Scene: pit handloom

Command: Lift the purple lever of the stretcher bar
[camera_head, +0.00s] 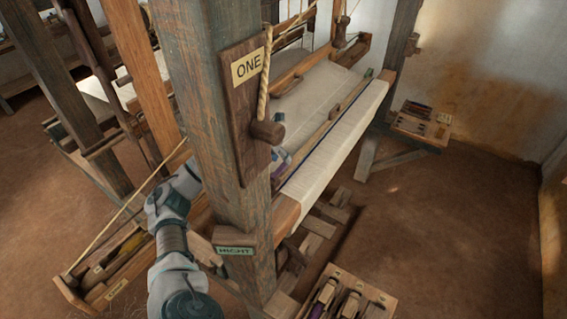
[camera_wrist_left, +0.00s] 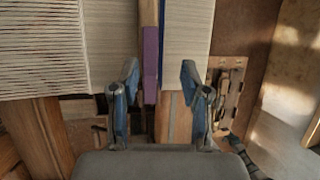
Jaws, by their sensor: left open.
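The stretcher bar (camera_head: 330,122) is a narrow wooden bar lying across the pale cloth in the head view. Its wooden end (camera_wrist_left: 149,12) shows at the top of the left wrist view. The purple lever (camera_wrist_left: 151,62) runs down from there, in line with the bar. My left gripper (camera_wrist_left: 160,78) is open, its blue fingers on either side of the lever's lower part, with a gap on both sides. I cannot tell the depth between fingers and lever. In the head view the thick post hides most of this gripper; a bit shows past its right edge. My right gripper is not in view.
The thick wooden post (camera_head: 212,110) with a "ONE" board (camera_head: 247,110) and peg (camera_head: 268,131) stands close before my left arm. A tool box (camera_head: 345,295) sits at the lower right. Another rack (camera_head: 422,122) stands beyond the loom. Floor at the right is clear.

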